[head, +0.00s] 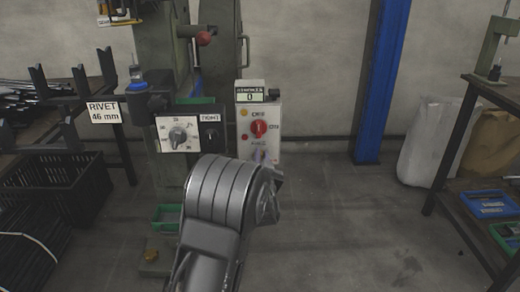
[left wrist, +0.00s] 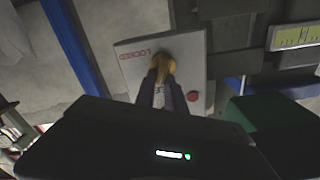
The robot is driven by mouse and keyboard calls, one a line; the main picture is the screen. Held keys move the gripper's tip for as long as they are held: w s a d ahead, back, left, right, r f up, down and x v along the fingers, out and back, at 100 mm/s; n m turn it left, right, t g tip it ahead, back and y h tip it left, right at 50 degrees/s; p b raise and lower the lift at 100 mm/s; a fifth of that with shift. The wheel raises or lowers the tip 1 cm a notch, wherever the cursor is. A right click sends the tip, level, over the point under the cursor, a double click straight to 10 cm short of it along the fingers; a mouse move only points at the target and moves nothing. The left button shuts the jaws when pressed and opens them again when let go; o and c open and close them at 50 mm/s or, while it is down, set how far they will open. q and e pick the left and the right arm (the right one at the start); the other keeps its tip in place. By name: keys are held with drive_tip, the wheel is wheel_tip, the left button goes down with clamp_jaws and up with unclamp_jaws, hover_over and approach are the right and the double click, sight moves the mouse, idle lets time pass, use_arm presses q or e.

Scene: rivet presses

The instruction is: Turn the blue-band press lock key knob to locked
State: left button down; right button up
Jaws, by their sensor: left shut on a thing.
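The press (head: 160,45) with a blue band (head: 137,84) stands at the left of centre in the head view. A pale control box (head: 272,112) with a red knob (head: 258,128) is mounted beside it. In the left wrist view my left gripper (left wrist: 164,80) is shut on a yellowish key knob (left wrist: 161,62) on the pale box face (left wrist: 128,72). Red lettering reading LOCKED is beside the knob. The knob's exact angle is hard to tell. My right gripper is in neither view.
A counter display (head: 250,97) tops the box, and a dial panel (head: 178,132) sits to its left. A red button (left wrist: 193,96) is close to my fingers. A black crate (head: 65,185), a blue post (head: 382,80) and a right-hand bench (head: 455,140) stand around. The floor right of the box is clear.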

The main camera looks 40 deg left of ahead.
use_arm(q)
drive_tip(key=shift+w+d+f+m+p, duration=0.15)
drive_tip(key=shift+f+m+p, duration=0.15)
drive_tip(key=shift+m+p, duration=1.5)
drive_tip(key=shift+w+d+f+m+p, duration=0.2)
drive_tip(key=shift+m+p, duration=0.7)
drive_tip(key=shift+m, duration=1.7)
drive_tip(key=shift+s+d+f+m+p, duration=0.1)
drive_tip(key=shift+f+m+p, duration=0.25)
drive_tip(key=shift+m+p, duration=1.45)
use_arm(e)
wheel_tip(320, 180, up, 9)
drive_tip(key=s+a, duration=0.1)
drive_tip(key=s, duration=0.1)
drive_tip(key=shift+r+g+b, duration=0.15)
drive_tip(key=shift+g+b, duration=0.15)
drive_tip(key=shift+b, duration=0.15)
use_arm(q)
drive_tip(key=shift+m, duration=0.6)
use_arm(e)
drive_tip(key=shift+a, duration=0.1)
use_arm(q)
drive_tip(key=c, duration=1.4)
unclamp_jaws()
drive_tip(key=shift+w, duration=0.1)
